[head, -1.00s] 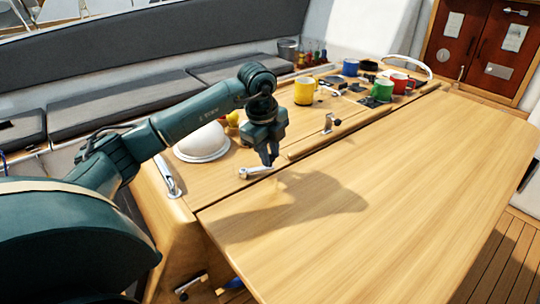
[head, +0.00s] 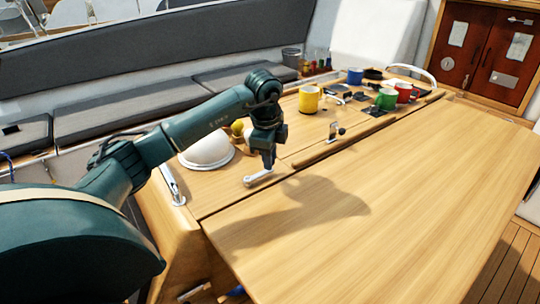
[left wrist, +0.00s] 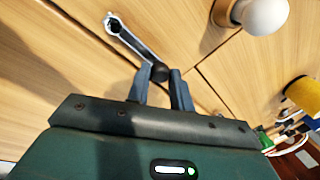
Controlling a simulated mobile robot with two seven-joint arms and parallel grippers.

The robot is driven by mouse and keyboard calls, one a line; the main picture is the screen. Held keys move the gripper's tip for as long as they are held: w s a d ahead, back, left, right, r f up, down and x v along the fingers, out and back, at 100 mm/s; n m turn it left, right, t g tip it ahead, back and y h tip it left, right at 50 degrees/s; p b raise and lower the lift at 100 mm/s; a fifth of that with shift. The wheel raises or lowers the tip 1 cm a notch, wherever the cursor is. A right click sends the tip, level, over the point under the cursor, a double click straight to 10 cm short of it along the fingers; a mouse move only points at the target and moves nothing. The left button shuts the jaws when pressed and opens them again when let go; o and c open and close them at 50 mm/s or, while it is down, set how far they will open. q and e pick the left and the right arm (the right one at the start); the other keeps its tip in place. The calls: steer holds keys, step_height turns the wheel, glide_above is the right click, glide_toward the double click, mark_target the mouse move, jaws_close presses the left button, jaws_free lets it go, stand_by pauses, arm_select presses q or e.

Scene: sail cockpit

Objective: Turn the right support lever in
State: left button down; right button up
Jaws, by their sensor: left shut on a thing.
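A silver crank-shaped lever (head: 257,180) lies on the wooden table near its centre strip. In the left wrist view the lever (left wrist: 131,42) ends in a black knob (left wrist: 159,72) between the two fingertips. My left gripper (head: 268,167) reaches down over it in the head view and is shut on the knob; its fingers also show in the left wrist view (left wrist: 160,80). A second silver lever with a black knob (head: 336,131) stands farther back on the strip. I cannot tell from the pictures which one is the right support lever. My right gripper is not in view.
A white dome (head: 208,150) sits left of my gripper. A yellow mug (head: 309,99), a green mug (head: 386,98), a red mug (head: 404,92) and a blue mug (head: 355,76) stand farther back. The front table leaf (head: 400,190) is clear.

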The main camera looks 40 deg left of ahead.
arm_select(q)
steer(key=shift+a, duration=0.1)
steer(key=c, duration=1.3)
jaws_free()
steer(key=shift+o, duration=0.2)
step_height(320, 180, up, 13)
steer(key=s, duration=0.2)
steer(key=shift+s+d, duration=0.2)
steer(key=shift+d, duration=0.2)
